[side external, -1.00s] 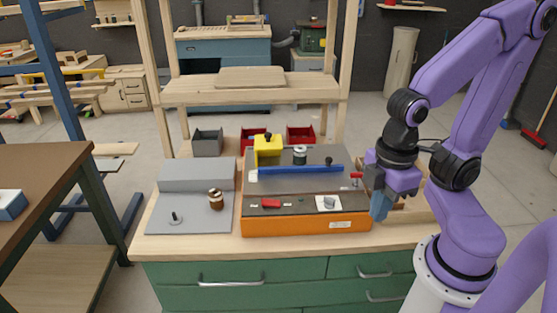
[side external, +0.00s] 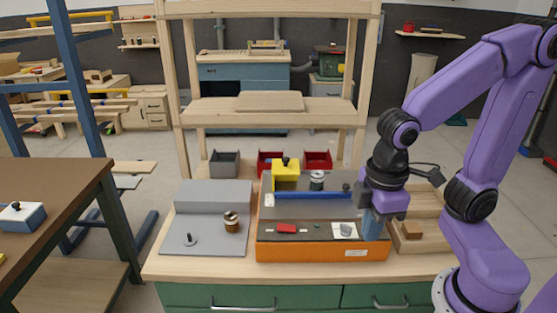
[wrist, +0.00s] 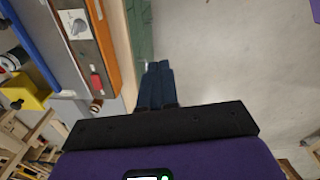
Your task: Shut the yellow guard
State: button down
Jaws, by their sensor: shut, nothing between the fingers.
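The yellow guard (side external: 285,181) is a blocky yellow piece with a black knob on top. It stands at the back left of the orange and grey machine (side external: 322,253), behind the left end of a blue bar (side external: 315,195). The guard also shows at the left edge of the wrist view (wrist: 30,94). My gripper (side external: 371,230) points down at the right end of the machine, well to the right of the guard and apart from it. Its blue fingers (wrist: 157,70) are together and empty in the wrist view. Whether the fingers touch the machine cannot be told.
The machine's front panel holds a red switch (side external: 286,229) and a white dial plate (side external: 345,230). A grey fixture (side external: 205,243) stands left. A wooden tray (side external: 428,243) lies right. Red bins (side external: 318,160) and a grey bin (side external: 224,163) stand behind, under a wooden shelf (side external: 268,112).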

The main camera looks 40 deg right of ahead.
jog(key=w+a+r+m+t+h, duration=0.15)
jog(key=w+m+h, duration=0.7)
jog(key=w, duration=2.25)
jog(key=m+y, duration=0.2)
jog(key=m, duration=0.7)
send_near(281, 165)
jog(key=shift+g+h, duration=0.25)
jog(key=f, duration=0.1)
jog(key=w+f, duration=0.1)
jog(key=d+f, duration=0.1)
jog(key=shift+w+f, duration=0.35)
jog(key=shift+s+d, duration=0.35)
jog(key=shift+d, duration=0.3)
